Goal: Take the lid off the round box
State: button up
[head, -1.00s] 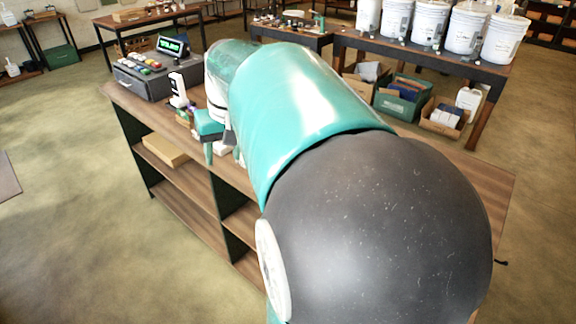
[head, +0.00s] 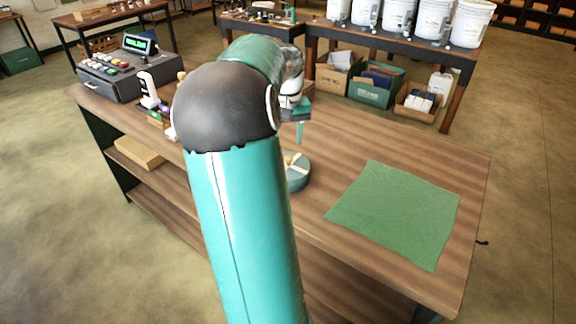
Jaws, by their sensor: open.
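A dark green round box (head: 299,181) stands on the wooden counter in the head view, near the middle. Its top carries a pale band and a small tan part. Its left side is hidden behind my arm. My gripper (head: 300,129) is over the counter, behind and above the round box in the picture, apart from it. One teal finger points down; the rest of the gripper is partly hidden by my arm. It is open, and I see nothing held in it.
A green cloth (head: 396,214) lies flat on the right of the counter (head: 350,137). A cash register (head: 123,75) and a white card reader (head: 148,88) stand at its left end. Behind, a table holds white buckets (head: 433,20), with boxes below. The counter around the cloth is clear.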

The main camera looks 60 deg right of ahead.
aim_at(288, 157)
notch_tip(288, 157, down, 7)
jog(key=shift+s+d+r, duration=0.1)
jog(key=shift+r, duration=0.05)
jog(key=shift+c, duration=0.5)
grip_shut()
